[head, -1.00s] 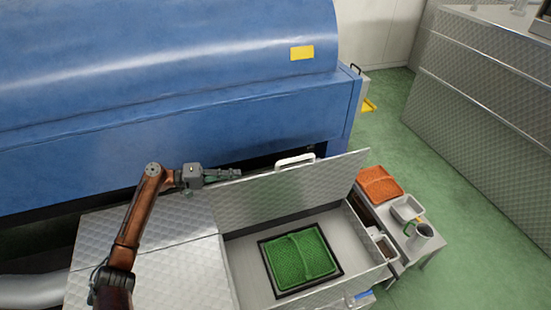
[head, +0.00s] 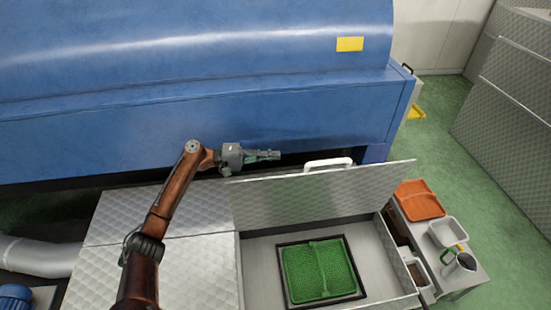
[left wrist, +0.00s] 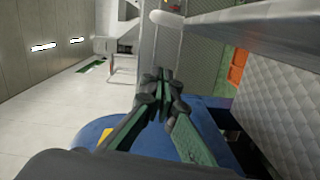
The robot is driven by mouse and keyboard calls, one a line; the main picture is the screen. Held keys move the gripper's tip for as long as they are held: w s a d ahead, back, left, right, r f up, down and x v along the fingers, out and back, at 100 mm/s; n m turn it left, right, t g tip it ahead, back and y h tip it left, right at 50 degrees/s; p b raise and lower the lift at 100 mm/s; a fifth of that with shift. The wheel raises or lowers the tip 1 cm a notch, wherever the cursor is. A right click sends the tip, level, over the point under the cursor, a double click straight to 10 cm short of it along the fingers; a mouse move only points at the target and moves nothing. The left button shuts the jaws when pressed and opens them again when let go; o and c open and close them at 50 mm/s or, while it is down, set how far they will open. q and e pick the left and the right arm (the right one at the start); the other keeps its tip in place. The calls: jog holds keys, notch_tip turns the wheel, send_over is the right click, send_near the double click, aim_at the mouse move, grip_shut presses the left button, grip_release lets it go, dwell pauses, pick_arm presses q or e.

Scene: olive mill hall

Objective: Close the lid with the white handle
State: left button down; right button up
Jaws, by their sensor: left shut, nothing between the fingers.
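The metal lid (head: 330,195) stands open, raised upright along the back of a bin. Its white handle (head: 328,165) is on the top edge. Inside the bin is a green mesh tray (head: 318,271) in a dark frame. My left gripper (head: 278,155) is shut and empty, behind the lid's top left, to the left of the handle and apart from it. In the left wrist view the shut fingertips (left wrist: 160,82) show, with the white handle (left wrist: 172,18) above them and the lid's patterned face (left wrist: 280,105) at right. My right gripper is not in view.
The blue machine (head: 200,130) rises close behind the lid and my gripper. A patterned metal top (head: 190,265) lies left of the bin. At right, a small table holds an orange tray (head: 419,200), a white tray (head: 447,233) and a metal jug (head: 460,264).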

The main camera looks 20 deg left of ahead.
pick_arm(q)
jog(key=d, duration=0.9)
jog(key=shift+w+f+p, duration=0.3)
jog(key=shift+f+p, duration=0.05)
jog(key=shift+p, duration=0.1)
jog(key=shift+s+d, duration=0.1)
jog(key=shift+d, duration=0.1)
